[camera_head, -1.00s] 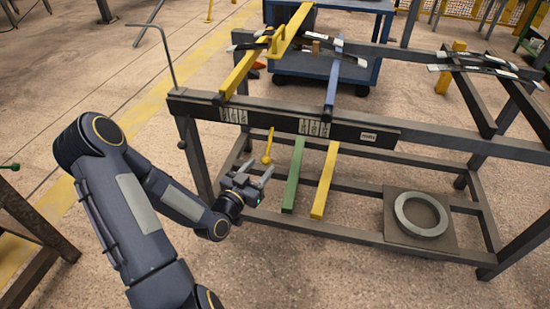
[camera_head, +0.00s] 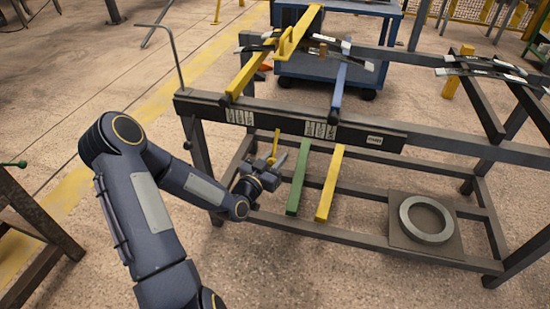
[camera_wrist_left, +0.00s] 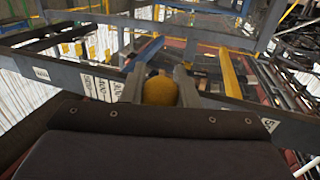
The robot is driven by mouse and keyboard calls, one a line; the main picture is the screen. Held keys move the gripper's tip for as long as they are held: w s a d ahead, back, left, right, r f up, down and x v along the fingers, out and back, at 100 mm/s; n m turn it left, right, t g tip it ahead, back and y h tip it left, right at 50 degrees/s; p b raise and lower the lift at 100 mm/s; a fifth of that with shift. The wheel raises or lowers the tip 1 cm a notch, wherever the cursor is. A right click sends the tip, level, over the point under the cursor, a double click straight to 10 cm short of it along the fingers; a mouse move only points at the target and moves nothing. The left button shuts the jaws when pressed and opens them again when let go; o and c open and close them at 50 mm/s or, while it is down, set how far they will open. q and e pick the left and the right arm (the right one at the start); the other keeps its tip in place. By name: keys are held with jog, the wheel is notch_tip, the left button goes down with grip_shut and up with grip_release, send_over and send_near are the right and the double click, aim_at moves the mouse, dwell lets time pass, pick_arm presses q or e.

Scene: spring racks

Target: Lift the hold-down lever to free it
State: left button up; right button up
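The hold-down lever (camera_head: 275,143) is a yellow rod hanging below the dark front beam of the rack, with a round yellow knob at its lower end. My left gripper (camera_head: 276,161) is at this knob, below the beam. In the left wrist view the yellow knob (camera_wrist_left: 160,91) sits between the two grey fingers (camera_wrist_left: 160,84), which appear to touch it on both sides. In the head view the gripper partly hides the knob. My right gripper is not in view.
A green bar (camera_head: 298,185) and a yellow bar (camera_head: 329,187) slope down just right of my left gripper. The labelled dark beam (camera_head: 270,121) runs above it. A grey ring (camera_head: 426,219) lies on a plate at the lower right. Open floor lies in front of the rack.

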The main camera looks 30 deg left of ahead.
aim_at(273, 162)
pick_arm(q)
grip_shut()
jog(key=shift+s+d+r+g+p, duration=0.1)
jog(key=shift+s+r+g+p, duration=0.25)
jog(key=shift+p, duration=0.5)
jog(key=r+g+p, duration=0.1)
jog(key=p, duration=0.2)
jog(key=s+r+g+p, duration=0.1)
jog(key=r+g+p, duration=0.1)
jog(key=p, duration=0.1)
jog(key=s+r+n+g+p, duration=0.1)
jog(key=g+p, duration=0.1)
jog(key=p, duration=0.2)
jog(key=shift+s+d+r, duration=0.15)
jog(key=shift+d+r, duration=0.15)
jog(key=shift+r, duration=0.1)
notch_tip(273, 162, up, 6)
jog(key=n+g+h+p, duration=0.1)
jog(key=g+p, duration=0.6)
jog(key=p, duration=0.3)
jog(key=shift+w+r+n+h, duration=0.15)
jog(key=shift+w+n+h, duration=0.05)
jog(key=shift+n+h, duration=0.1)
jog(key=shift+a, duration=0.1)
